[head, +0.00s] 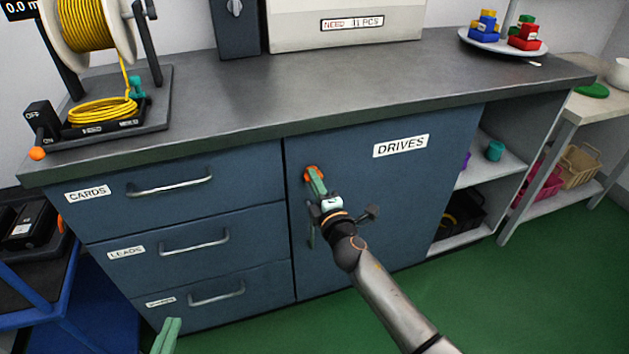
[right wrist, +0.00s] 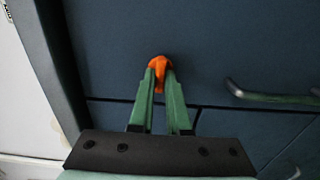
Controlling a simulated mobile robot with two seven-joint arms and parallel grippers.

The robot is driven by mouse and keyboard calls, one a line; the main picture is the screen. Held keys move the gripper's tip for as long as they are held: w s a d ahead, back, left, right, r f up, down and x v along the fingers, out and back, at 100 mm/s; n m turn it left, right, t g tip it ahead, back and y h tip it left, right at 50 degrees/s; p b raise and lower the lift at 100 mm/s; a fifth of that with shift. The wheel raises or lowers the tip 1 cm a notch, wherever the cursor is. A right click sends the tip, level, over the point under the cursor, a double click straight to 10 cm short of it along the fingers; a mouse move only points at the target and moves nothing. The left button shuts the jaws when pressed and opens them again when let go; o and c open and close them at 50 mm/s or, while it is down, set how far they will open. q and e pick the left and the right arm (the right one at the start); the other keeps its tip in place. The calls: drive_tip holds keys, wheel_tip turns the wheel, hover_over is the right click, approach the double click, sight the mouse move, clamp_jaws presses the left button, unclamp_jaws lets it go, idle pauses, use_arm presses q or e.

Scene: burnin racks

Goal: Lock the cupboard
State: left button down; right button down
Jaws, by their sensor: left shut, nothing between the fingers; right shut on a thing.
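The cupboard door labelled DRIVES (head: 430,190) is blue and looks shut, flush with the drawers beside it. A small orange turn piece (head: 309,172) is at the door's upper left; it also shows in the right wrist view (right wrist: 159,64). My right gripper (head: 315,180) has its green fingers shut on this orange piece, and the fingertips partly hide it. The right wrist view shows the fingers (right wrist: 159,78) closing from both sides. The door's handle (head: 311,228) is just below, partly hidden by my gripper. My left gripper (head: 168,335) is shut and empty at the bottom edge, partly out of view.
Drawers labelled CARDS (head: 238,200) and LEADS are left of the door. The worktop (head: 300,85) above carries a yellow cable reel (head: 85,25) and a tray of coloured blocks (head: 480,42). Open shelves (head: 510,165) are to the right. The green floor in front is clear.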

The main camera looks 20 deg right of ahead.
drive_tip(key=shift+r, duration=0.15)
idle(0.3)
drive_tip(key=c, duration=0.9)
unclamp_jaws()
use_arm(q)
wheel_tip(320, 180, down, 6)
drive_tip(key=s+g+p, duration=0.1)
drive_tip(key=s+g, duration=0.1)
drive_tip(key=shift+s+n+g+y, duration=0.15)
drive_tip(key=shift+n+g+y, duration=0.15)
drive_tip(key=shift+n+y, duration=0.1)
use_arm(e)
drive_tip(key=shift+s+d, duration=0.15)
drive_tip(key=shift+s, duration=3)
drive_tip(key=shift+s+d, duration=0.1)
drive_tip(key=shift+s, duration=3)
use_arm(q)
drive_tip(key=shift+r, duration=0.2)
